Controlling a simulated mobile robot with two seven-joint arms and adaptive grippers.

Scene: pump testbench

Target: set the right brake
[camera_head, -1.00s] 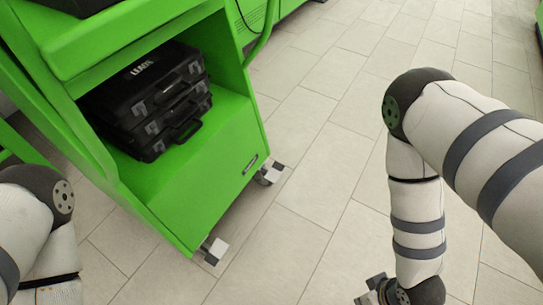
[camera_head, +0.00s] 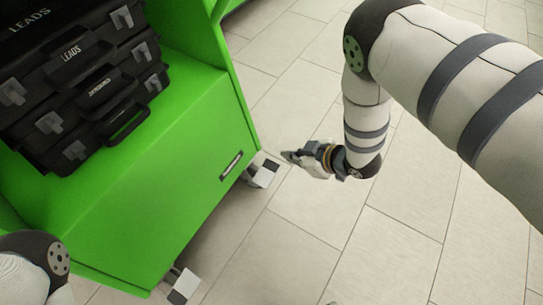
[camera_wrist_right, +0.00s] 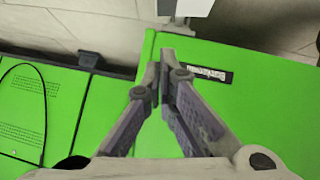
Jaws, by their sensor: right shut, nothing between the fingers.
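The green cart (camera_head: 170,190) stands on casters. Another caster with the same kind of piece (camera_head: 183,286) is at the bottom of the head view. My right gripper (camera_head: 287,156) is shut and empty, just to the right of the right caster and apart from it in the picture. In the right wrist view its fingertips (camera_wrist_right: 166,62) meet in front of the green panel, and a pale block (camera_wrist_right: 186,8) shows at the top edge. My left gripper is out of view.
Several black cases (camera_head: 85,90) are stacked on the cart's shelf. The cart's lower panel has a small label or handle (camera_head: 231,165). The tiled floor (camera_head: 330,240) to the right of the cart is clear.

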